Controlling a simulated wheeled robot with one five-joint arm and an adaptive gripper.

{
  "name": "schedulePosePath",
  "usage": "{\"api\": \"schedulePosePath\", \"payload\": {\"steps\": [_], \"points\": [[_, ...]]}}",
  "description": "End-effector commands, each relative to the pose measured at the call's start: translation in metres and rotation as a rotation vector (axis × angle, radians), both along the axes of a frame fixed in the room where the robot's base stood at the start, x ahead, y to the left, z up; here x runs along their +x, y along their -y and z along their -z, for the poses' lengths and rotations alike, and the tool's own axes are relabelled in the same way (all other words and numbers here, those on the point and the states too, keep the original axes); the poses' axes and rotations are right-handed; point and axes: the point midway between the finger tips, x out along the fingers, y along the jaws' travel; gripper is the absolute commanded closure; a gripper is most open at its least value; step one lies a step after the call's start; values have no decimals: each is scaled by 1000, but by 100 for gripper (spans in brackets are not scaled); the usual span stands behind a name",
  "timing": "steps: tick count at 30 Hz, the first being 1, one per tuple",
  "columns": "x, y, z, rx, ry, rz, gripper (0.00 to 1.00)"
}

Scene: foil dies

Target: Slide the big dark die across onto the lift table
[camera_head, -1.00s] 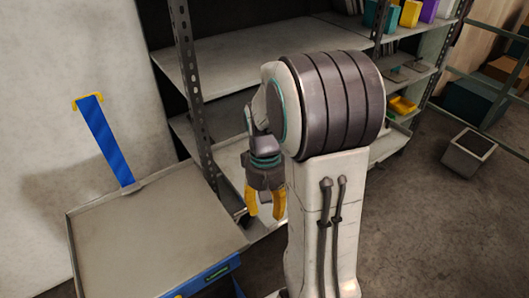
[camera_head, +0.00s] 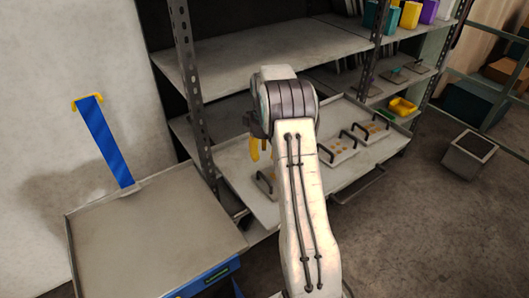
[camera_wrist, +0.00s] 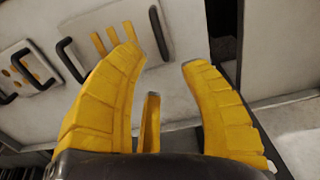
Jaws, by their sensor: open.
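My gripper (camera_head: 254,148) is partly hidden behind my arm in the head view, over the left end of the low pulled-out shelf. In the wrist view my gripper (camera_wrist: 162,48) is open, its yellow fingers apart with nothing between them. Beyond the left finger lies a pale die with yellow slots (camera_wrist: 100,42) and black handles. The same area shows a mostly hidden die (camera_head: 264,181) in the head view. No die looks clearly dark, so I cannot tell which is the big dark one. The lift table (camera_head: 150,235), grey-topped and empty, stands at the left with a blue upright handle.
Two more pale dies with black handles, one nearer (camera_head: 338,149) and one farther (camera_head: 373,129), lie on the low shelf (camera_head: 345,180). A perforated rack post (camera_head: 193,90) stands between lift table and shelf. A grey bin (camera_head: 469,153) sits on the floor at right.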

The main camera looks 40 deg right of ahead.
Motion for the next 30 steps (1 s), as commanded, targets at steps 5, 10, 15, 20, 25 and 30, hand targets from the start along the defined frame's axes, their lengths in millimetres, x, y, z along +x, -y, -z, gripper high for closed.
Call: {"api": "schedulePosePath", "payload": {"steps": [5, 10, 15, 20, 25, 30], "points": [[0, 0, 8, 0, 0, -20, 60], [0, 0, 25, 0, 0, -19, 60], [0, 0, 50, 0, -1, -18, 60], [0, 0, 78, 0, 0, -18, 60], [-1, 0, 105, 0, -1, -18, 60], [0, 0, 118, 0, 1, -17, 60]]}}
